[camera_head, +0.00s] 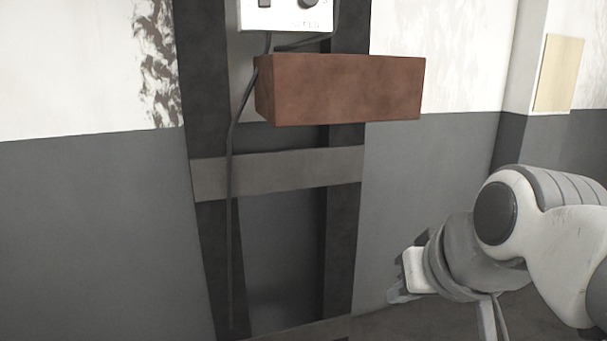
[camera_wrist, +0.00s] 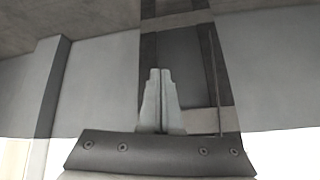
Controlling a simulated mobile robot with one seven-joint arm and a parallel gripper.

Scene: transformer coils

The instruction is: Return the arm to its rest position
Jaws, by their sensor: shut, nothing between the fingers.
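My arm is at the lower right in the head view, folded with its white and grey links in front of the wall. My gripper (camera_wrist: 160,76) is seen in the wrist view with its two pale fingers together and nothing between them. In the head view my gripper (camera_head: 398,294) is small and partly hidden by the wrist, low and left of the arm. It is apart from the wall and the frame. The wrist view appears upside down, with the floor at the top.
A dark upright frame (camera_head: 344,225) with a grey crossbar (camera_head: 280,174) stands at the wall. A reddish-brown block (camera_head: 340,90) juts out above it, below a white box (camera_head: 287,16) with knobs. A cable (camera_head: 231,220) hangs down the frame. A wall pillar (camera_head: 520,70) is at the right.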

